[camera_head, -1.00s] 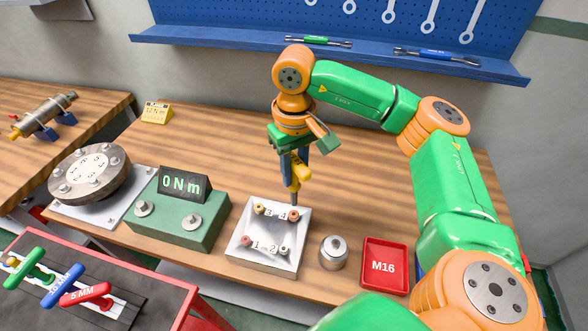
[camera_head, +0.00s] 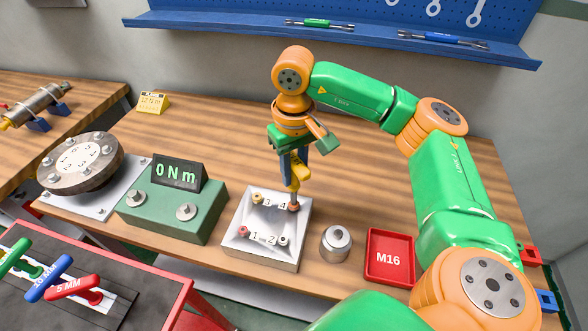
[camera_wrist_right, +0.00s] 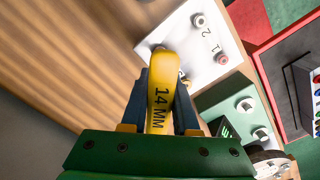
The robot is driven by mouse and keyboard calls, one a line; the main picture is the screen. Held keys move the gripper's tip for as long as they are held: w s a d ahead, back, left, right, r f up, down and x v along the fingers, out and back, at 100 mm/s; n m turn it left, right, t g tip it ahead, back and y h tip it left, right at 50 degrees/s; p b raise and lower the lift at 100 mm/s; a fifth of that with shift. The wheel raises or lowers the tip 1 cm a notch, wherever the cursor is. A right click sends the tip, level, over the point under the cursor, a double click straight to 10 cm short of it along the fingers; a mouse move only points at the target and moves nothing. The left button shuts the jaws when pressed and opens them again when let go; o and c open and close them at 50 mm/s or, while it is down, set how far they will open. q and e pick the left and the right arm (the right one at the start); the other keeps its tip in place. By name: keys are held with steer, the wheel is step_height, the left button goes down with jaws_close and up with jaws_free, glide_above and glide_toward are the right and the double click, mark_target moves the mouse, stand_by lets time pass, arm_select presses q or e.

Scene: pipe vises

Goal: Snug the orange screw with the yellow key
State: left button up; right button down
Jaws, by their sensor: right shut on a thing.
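My right gripper (camera_head: 292,160) is shut on the yellow key (camera_head: 296,176) above the back right corner of the white block (camera_head: 261,257). The key's shank points down, and its tip is at the orange screw (camera_head: 294,207) beside the number 4. Whether the tip is fully seated in the screw head cannot be told. In the right wrist view the key (camera_wrist_right: 160,90), marked 14 MM, lies between the fingers of the gripper (camera_wrist_right: 160,105), and its tip is hidden. My left gripper is not in view.
Other screws sit by numbers 1, 2 and 3 on the block. A green tester (camera_head: 172,218) reading 0 Nm stands left of it. A metal cylinder (camera_head: 335,243) and red M16 tray (camera_head: 389,257) stand right. A tool rack (camera_head: 62,285) is at front left.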

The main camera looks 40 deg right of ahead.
steer(key=shift+f, duration=0.35)
stand_by(0.6)
steer(key=shift+s+a+f+b, duration=0.1)
steer(key=shift+s+b, duration=0.1)
steer(key=shift+b, duration=0.25)
stand_by(0.5)
steer(key=m, duration=1)
steer(key=shift+a+m, duration=0.1)
steer(key=shift+m, duration=0.9)
